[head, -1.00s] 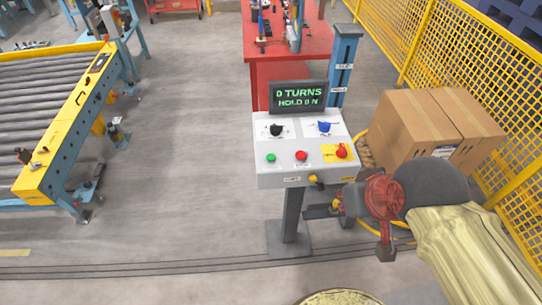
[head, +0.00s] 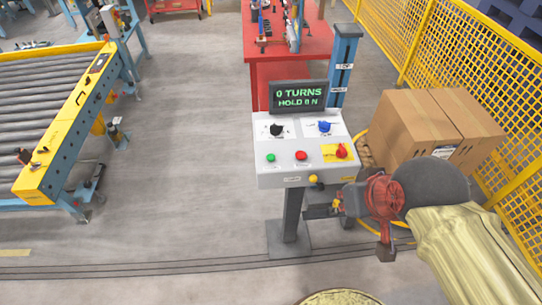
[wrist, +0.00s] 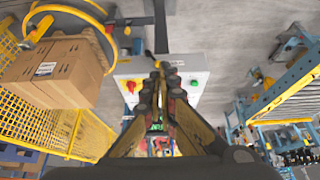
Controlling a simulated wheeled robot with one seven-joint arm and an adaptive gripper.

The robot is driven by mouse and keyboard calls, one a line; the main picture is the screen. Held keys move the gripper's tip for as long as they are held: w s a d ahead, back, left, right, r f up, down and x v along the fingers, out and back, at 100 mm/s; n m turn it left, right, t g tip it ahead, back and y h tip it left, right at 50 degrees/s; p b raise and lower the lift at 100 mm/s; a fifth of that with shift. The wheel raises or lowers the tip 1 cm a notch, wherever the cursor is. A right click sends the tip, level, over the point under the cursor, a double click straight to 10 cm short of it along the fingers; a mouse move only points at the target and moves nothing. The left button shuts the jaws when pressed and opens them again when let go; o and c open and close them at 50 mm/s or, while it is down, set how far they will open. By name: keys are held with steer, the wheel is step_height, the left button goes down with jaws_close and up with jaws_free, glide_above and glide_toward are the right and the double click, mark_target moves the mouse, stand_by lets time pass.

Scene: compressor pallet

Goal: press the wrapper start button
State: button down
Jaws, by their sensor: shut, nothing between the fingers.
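The control panel (head: 296,133) is a light grey sloped box on a post. Its green button (head: 271,158) is at the front left, with a red button (head: 301,156) beside it. A red knob (head: 341,151) sits on a yellow plate at the right. The wrist view shows the green button (wrist: 194,83), upside down relative to the head view. My gripper (head: 337,206) is below and right of the panel front, apart from the green button. In the wrist view its fingertips (wrist: 160,72) are together and empty, covering the panel's middle.
The display (head: 299,96) above the panel reads "0 TURNS, HOLD 0 N". Black (head: 277,130) and blue (head: 324,126) knobs sit behind the buttons. Cardboard boxes (head: 418,120) and a yellow mesh fence (head: 470,50) stand right. A roller conveyor (head: 50,85) stands left; floor between is clear.

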steer(key=shift+r, duration=0.1)
steer(key=w+d+f+n+h+p, duration=0.1)
steer(key=w+f+n+p, duration=0.3)
steer(key=w, duration=0.4)
steer(key=w+d+f+n+p, duration=0.2)
steer(key=w+n+p, duration=0.1)
steer(key=w+n, duration=0.4)
steer(key=w+d+f+n+h+p, duration=0.15)
steer(key=w+n+p, duration=0.25)
steer(key=w, duration=0.5)
steer(key=w+a+f+n+t+y, duration=0.2)
steer(key=w+a+f+n+y, duration=0.2)
steer(key=w+a+n, duration=0.45)
steer(key=s+a+r+n+y, duration=0.1)
steer(key=a+r+n+y, duration=0.2)
steer(key=a+n, duration=0.5)
steer(key=n+y, duration=0.1)
steer(key=n, duration=0.1)
steer(key=shift+s+n, duration=0.15)
steer(key=shift+n, duration=0.2)
